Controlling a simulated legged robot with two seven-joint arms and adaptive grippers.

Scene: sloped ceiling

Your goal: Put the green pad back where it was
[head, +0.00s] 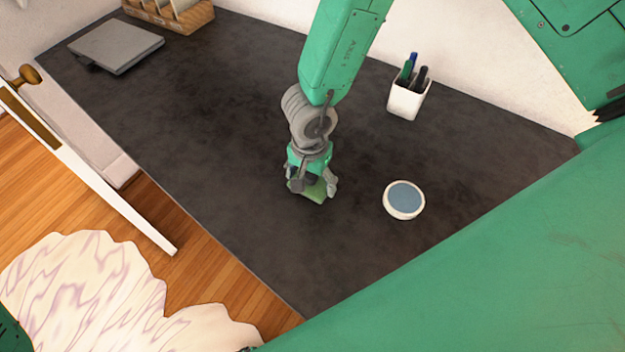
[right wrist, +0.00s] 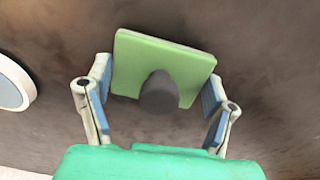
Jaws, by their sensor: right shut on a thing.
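The green pad (head: 315,191) is between the fingers of my right gripper (head: 314,187), over the middle of the dark desk (head: 215,130). In the right wrist view the green pad (right wrist: 165,58) lies flat across the jaws, and the fingers of my right gripper (right wrist: 157,98) are shut on its two sides. A dark rounded patch shows at its near edge. I cannot tell whether the pad touches the desk or is slightly above it. My left gripper is not in view.
A round white dish with a blue-grey top (head: 404,199) lies right of the gripper. A white pen cup (head: 408,98) stands at the back. A closed grey laptop (head: 116,46) and a wooden organizer (head: 172,14) are at the far left. The desk's left half is mostly clear.

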